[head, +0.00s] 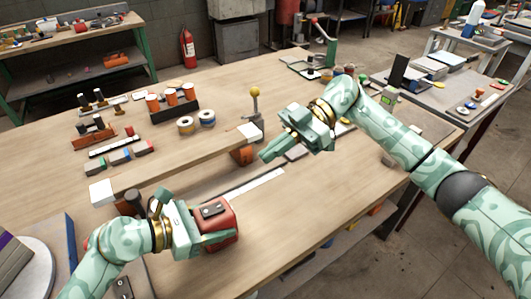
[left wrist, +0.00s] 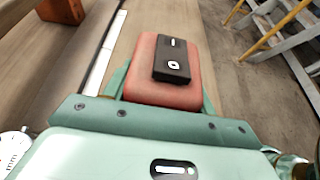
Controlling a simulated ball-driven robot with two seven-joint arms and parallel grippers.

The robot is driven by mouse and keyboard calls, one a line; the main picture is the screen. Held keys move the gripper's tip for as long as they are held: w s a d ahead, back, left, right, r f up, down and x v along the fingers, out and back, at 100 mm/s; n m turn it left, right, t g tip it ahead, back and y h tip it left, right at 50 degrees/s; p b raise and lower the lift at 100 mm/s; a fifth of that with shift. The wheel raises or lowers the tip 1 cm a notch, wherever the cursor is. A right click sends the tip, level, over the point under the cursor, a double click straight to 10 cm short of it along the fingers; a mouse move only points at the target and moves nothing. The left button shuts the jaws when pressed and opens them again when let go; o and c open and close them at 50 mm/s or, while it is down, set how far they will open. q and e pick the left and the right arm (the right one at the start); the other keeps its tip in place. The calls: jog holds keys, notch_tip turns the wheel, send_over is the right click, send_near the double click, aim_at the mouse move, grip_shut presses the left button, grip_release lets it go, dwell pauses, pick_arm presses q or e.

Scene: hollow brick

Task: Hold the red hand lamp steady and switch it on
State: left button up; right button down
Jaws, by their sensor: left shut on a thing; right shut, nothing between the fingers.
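The red hand lamp (head: 222,232) is a red block with a black switch panel (head: 212,210) on its top face. It is near the front edge of the wooden bench. My left gripper (head: 212,240) is shut on it, with a finger along each side. In the left wrist view the lamp (left wrist: 142,92) sits between the fingers, and the black panel (left wrist: 171,62) shows a light round mark and a light bar. I cannot tell whether the lamp is lit. My right gripper (head: 268,155) is shut and empty, above the bench, up and to the right of the lamp.
A long wooden board (head: 180,163) with white end blocks lies behind the lamp. A white strip (head: 250,187) lies flat between the lamp and my right gripper. A lever with a yellow knob (head: 255,93) stands behind. The bench top (head: 300,205) right of the lamp is clear.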

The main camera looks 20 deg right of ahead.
pick_arm(q)
jog(key=o, duration=1.3)
jog(key=shift+a, duration=0.1)
